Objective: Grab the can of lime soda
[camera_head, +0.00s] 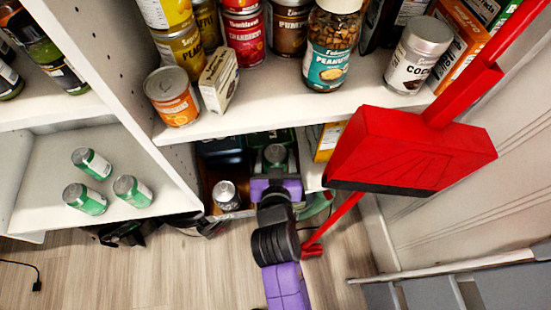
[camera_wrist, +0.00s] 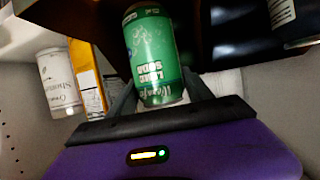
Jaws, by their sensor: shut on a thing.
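The green can of lime soda (camera_wrist: 153,55) is upright in the wrist view, with its label facing the camera. My gripper (camera_wrist: 160,88) has its dark fingers on either side of the can and is shut on it. Whether the can's base touches the shelf is hidden. Three similar green cans (camera_head: 92,164) stand on the lower left shelf.
A silver-topped can (camera_head: 226,193) is just left of my gripper. The upper shelf (camera_head: 220,125), crowded with cans and jars, overhangs the bay. A white container (camera_wrist: 58,82) and a yellow box (camera_wrist: 88,75) are left of the held can.

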